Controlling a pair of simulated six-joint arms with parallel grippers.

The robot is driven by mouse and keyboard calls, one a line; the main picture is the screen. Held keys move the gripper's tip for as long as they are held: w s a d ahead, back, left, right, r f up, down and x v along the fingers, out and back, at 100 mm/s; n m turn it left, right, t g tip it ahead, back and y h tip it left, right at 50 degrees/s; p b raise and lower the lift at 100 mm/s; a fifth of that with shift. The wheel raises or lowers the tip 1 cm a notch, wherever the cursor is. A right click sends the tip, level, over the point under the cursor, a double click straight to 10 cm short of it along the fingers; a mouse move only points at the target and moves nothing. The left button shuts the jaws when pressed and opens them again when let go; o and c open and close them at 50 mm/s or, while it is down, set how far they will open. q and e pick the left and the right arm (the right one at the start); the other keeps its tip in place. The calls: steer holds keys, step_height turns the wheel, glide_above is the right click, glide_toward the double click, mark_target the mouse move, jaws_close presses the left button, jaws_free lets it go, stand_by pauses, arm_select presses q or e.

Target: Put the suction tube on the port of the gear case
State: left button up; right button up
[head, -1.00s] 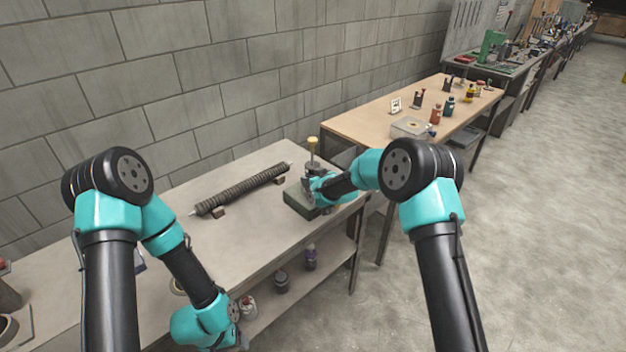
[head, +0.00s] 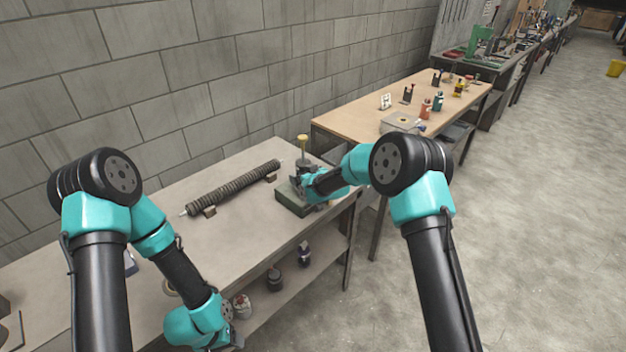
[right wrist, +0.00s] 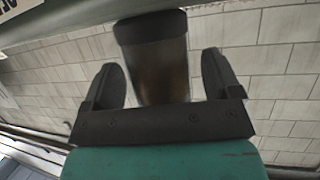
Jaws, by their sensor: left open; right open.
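The suction tube (head: 234,187) is a long, dark, ribbed tube with light ends, lying across two small brown blocks on the near bench in the head view. The gear case (head: 292,202) is a dark green box to its right, near the bench's right end. My right gripper (right wrist: 165,78) is open at the gear case; in the right wrist view its fingers stand either side of a dark-topped brown cylinder. I cannot tell whether they touch it. My left gripper (head: 236,342) is open, low at the bench's front, away from the tube. The port is not clearly visible.
A post with a yellow top (head: 303,142) stands by the gear case. The bench top (head: 235,235) in front of the tube is clear. Jars (head: 274,278) stand on the shelf below. A wooden table (head: 350,122) with small items stands beyond, and a block wall runs behind.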

steer(key=v, duration=1.1)
steer(key=shift+s+d, duration=0.2)
steer(key=shift+s, duration=0.1)
steer(key=s+d+f+m+g+h, duration=0.1)
steer(key=s+d+f+m+g, duration=0.15)
steer(key=s+d+f, duration=0.45)
steer(key=s+d+f+m+g+h, duration=0.2)
steer(key=s+d+f+g, duration=0.15)
steer(key=s+f, duration=0.7)
steer(key=s+d+f+m+g, duration=0.2)
steer(key=s+d+f, duration=0.1)
steer(key=s, duration=0.7)
steer(key=s+d+f+m+g, duration=0.1)
steer(key=s+f, duration=0.4)
steer(key=s, duration=0.6)
steer(key=shift+d+f+m+g, duration=0.35)
steer(key=shift+d+g, duration=0.45)
steer(key=shift+d, duration=0.2)
